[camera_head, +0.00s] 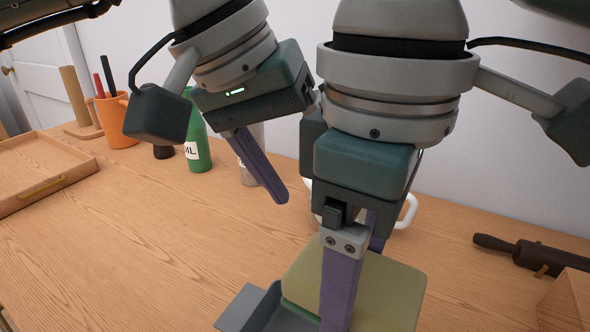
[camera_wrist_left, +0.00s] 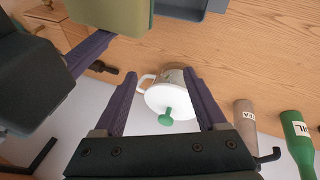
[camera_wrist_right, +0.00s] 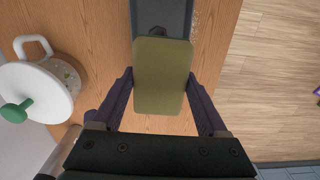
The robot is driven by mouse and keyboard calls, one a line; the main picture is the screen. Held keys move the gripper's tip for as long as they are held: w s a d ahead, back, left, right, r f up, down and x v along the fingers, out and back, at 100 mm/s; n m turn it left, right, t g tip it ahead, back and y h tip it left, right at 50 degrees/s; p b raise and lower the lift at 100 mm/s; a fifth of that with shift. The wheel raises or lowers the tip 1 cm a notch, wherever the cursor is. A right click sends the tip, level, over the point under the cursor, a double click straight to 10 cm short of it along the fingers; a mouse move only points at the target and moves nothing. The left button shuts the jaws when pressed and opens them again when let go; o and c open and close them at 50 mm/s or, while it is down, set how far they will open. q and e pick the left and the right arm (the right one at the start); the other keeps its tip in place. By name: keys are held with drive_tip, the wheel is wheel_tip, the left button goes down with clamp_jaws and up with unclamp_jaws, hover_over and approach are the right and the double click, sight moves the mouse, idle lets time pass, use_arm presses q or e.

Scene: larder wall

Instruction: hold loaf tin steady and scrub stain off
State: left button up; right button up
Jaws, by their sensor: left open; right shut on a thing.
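The scrubbing sponge, an olive-yellow block (camera_head: 395,290), is between the fingers of my right gripper (camera_head: 358,265), which is shut on it. It also shows in the right wrist view (camera_wrist_right: 162,75). The blue-grey loaf tin (camera_head: 250,310) is partly hidden under and beside the sponge at the bottom of the head view. The tin shows behind the sponge in the right wrist view (camera_wrist_right: 172,14), with a dark patch in it that may be the stain. My left gripper (camera_wrist_left: 145,60) is open and empty, above the table and apart from the tin.
A white pot (camera_wrist_left: 167,96) with a green-knobbed lid stands behind the grippers. A green oil bottle (camera_head: 197,140), an orange utensil cup (camera_head: 113,120) and a wooden tray (camera_head: 40,165) are at left. A dark rolling pin (camera_head: 525,252) lies at right. The table's left middle is clear.

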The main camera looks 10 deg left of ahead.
sight(242, 307)
use_arm(q)
drive_tip(key=s+a+f+m+g+y, duration=0.2)
drive_tip(key=s+a+f+g+y, duration=0.15)
drive_tip(key=s+a, duration=0.2)
drive_tip(key=shift+t+y, duration=0.25)
drive_tip(key=shift+y, duration=0.2)
drive_tip(key=f, duration=1.1)
drive_tip(key=shift+w+a+f, duration=0.1)
drive_tip(key=shift+a+f, duration=0.1)
drive_tip(key=shift+f, duration=0.05)
clamp_jaws()
